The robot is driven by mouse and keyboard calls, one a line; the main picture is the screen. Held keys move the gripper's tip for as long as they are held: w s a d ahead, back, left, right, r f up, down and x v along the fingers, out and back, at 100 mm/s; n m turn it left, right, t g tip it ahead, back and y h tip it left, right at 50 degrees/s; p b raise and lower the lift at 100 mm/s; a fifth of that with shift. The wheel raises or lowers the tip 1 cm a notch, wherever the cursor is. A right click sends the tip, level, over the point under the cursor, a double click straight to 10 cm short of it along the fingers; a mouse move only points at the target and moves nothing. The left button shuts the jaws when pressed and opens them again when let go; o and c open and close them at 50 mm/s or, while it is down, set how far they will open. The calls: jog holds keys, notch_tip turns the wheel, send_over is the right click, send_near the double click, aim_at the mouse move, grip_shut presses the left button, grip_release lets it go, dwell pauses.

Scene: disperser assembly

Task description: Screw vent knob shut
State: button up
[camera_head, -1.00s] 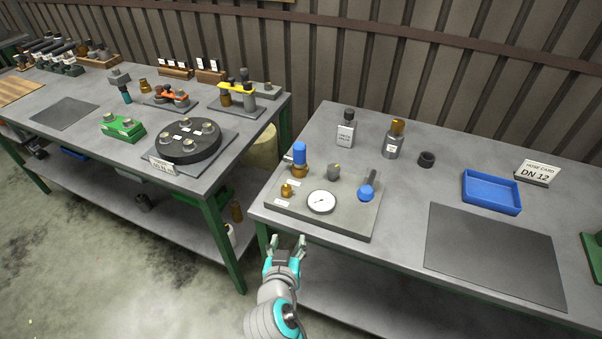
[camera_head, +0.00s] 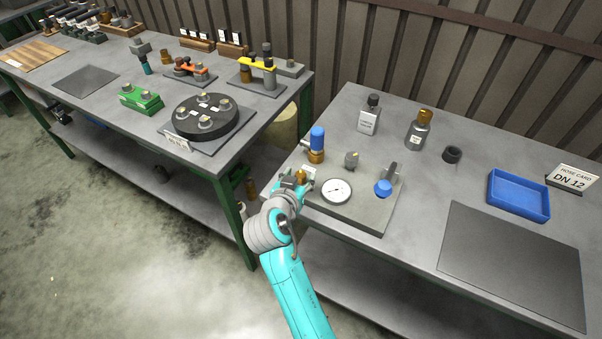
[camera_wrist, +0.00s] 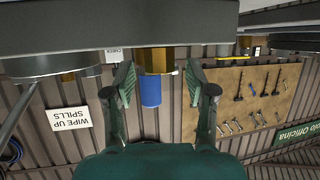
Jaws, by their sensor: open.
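A small brass knob (camera_head: 301,176) stands at the front left of the grey fixture plate (camera_head: 350,211). My gripper (camera_head: 294,184) is right at it, fingers open, and partly hides it. In the wrist view, which looks upside down, a brass part (camera_wrist: 155,60) sits between my two spread fingers (camera_wrist: 160,85), with gaps on both sides. A blue cylinder (camera_wrist: 151,92) shows beyond it; the same blue-topped fitting (camera_head: 317,139) stands behind the knob in the head view. Whether the fingers touch the knob cannot be told.
A pressure gauge (camera_head: 336,191) and a blue-ended lever valve (camera_head: 384,187) sit to the right on the plate. A grey knob (camera_head: 351,160) is behind the gauge. Bottles, a black ring (camera_head: 452,154) and a blue tray (camera_head: 519,196) stand farther right. A dark mat (camera_head: 512,262) lies bare.

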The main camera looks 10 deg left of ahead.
jog(key=shift+x, duration=1.05)
grip_shut()
jog(key=shift+m+h, duration=0.3)
jog(key=shift+h, duration=0.2)
jog(key=m+g+h, duration=0.1)
jog(key=m+h, duration=0.1)
jog(key=h, duration=0.1)
jog(key=shift+a+m, duration=0.1)
jog(key=shift+m, duration=0.3)
jog(key=m+g+h, duration=0.2)
jog(key=m+h, duration=0.1)
jog(key=shift+r+m+h, duration=0.1)
jog(key=shift+m+h, duration=0.2)
jog(key=m+g+h, duration=0.2)
jog(key=g, duration=0.1)
jog(key=m+g+h, duration=0.1)
jog(key=m+g, duration=0.2)
jog(key=shift+m+h, duration=0.3)
jog(key=shift+h, duration=0.1)
